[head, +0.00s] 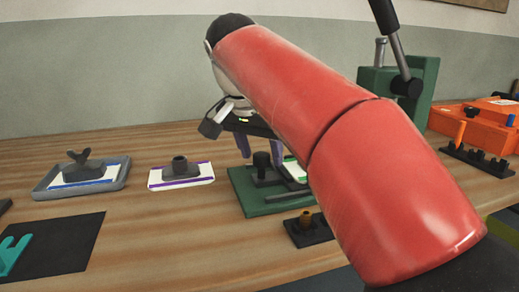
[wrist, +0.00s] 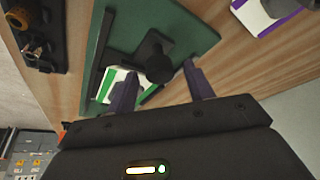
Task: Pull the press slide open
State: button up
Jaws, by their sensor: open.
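The press slide (head: 268,180) is a dark plate with an upright black knob (head: 261,160), lying on a green base plate (head: 245,197) on the bench. The slide (wrist: 163,43) and its knob (wrist: 157,66) also show in the wrist view, beside a white card with green bands (wrist: 117,88). My gripper (head: 262,150) is over the base plate, its two purple fingers apart. In the wrist view the open gripper (wrist: 160,84) has a finger on either side, with the knob just beyond the tips. I cannot tell whether they touch anything. My arm hides part of the base.
A green press frame (head: 423,75) with a dark lever (head: 397,50) stands behind my arm. A grey tray (head: 45,193), a white card with a dark block (head: 180,172), and a black mat (head: 70,240) lie left. A small dark fixture (head: 308,230) sits in front; orange cases (head: 470,130) stand right.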

jog(key=p+v, duration=0.1)
jog(key=v, duration=0.6)
jog(key=shift+r, duration=0.35)
jog(key=shift+s, duration=0.15)
